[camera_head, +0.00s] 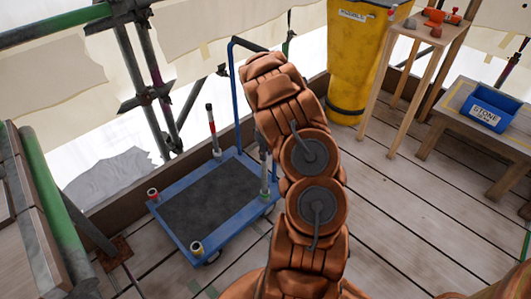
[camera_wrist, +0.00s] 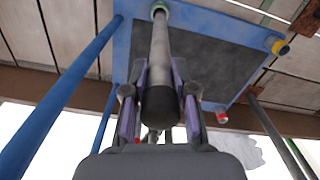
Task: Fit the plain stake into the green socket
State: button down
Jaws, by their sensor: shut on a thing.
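The plain grey stake (camera_wrist: 160,50) with a dark near end is held between the fingers of my gripper (camera_wrist: 159,68), which is shut on it. Its far end meets the green-rimmed socket (camera_wrist: 159,8) at a corner of the blue trolley. I cannot tell how deep it sits. In the head view, the stake (camera_head: 264,172) stands roughly upright over the green socket (camera_head: 265,196), at the trolley's right corner. My arm hides most of the gripper there.
The blue trolley (camera_head: 178,232) carries a dark mat, a red socket (camera_head: 152,193), a yellow socket (camera_head: 196,247) and a standing red-banded stake (camera_head: 212,128). A yellow bin (camera_head: 352,60), a wooden table (camera_head: 430,40) and a blue stone box (camera_head: 488,108) stand right. Scaffold poles are left.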

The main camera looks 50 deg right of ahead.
jog(key=c, duration=0.9)
grip_release()
jog(key=shift+c, duration=0.2)
jog(key=shift+r, duration=0.1)
notch_tip(320, 180, up, 12)
jog(key=shift+f+p, duration=0.1)
jog(key=shift+p, duration=0.25)
jog(key=shift+a+r, duration=0.25)
jog(key=shift+r, duration=0.05)
jog(key=s+a+r+m, duration=0.1)
jog(key=s+a+r, duration=0.25)
jog(key=a, duration=0.35)
jog(key=s+a+r+m+g, duration=0.1)
jog(key=s+a+r, duration=0.25)
jog(key=a, duration=0.45)
jog(key=s+a+r+m, duration=0.1)
jog(key=s+a+r, duration=0.2)
jog(key=a+r, duration=0.3)
jog(key=s+a+g, duration=0.1)
jog(key=s+a, duration=1.5)
jog(key=s, duration=0.3)
jog(key=shift+r+g, duration=0.15)
jog(key=shift+g, duration=0.15)
